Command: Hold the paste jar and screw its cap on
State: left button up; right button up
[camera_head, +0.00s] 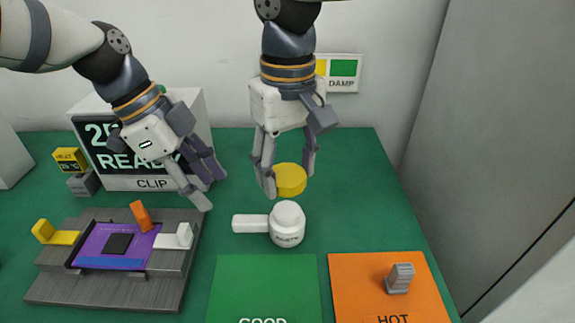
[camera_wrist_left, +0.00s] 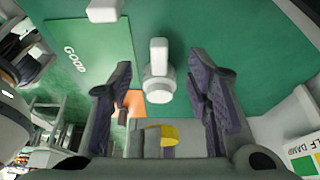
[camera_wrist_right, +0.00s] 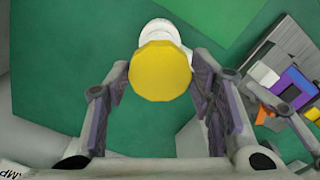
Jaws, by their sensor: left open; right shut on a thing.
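The white paste jar (camera_head: 287,226) stands upright on the green table, its neck bare and its handle (camera_head: 250,223) pointing left. The yellow cap (camera_head: 290,180) is between the fingers of my right gripper (camera_head: 289,181), which is shut on it, above and slightly behind the jar. In the right wrist view the cap (camera_wrist_right: 160,70) partly hides the jar (camera_wrist_right: 163,33). My left gripper (camera_head: 208,190) is open and empty, left of the jar and apart from it. In the left wrist view the jar (camera_wrist_left: 158,90) shows beyond and between its open fingers (camera_wrist_left: 162,88).
A grey lever fixture (camera_head: 110,290) with a purple board (camera_head: 120,245) stands at the left. A green GOOD mat (camera_head: 265,285) and an orange HOT mat (camera_head: 360,300) with a small grey block (camera_head: 399,278) lie in front. A READY display box (camera_head: 195,110) stands behind my left gripper.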

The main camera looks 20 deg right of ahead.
aim_at(234, 218)
pick_arm(q)
jog(key=x, duration=1)
jog(key=shift+f, duration=0.15)
grip_shut()
dwell(0.6)
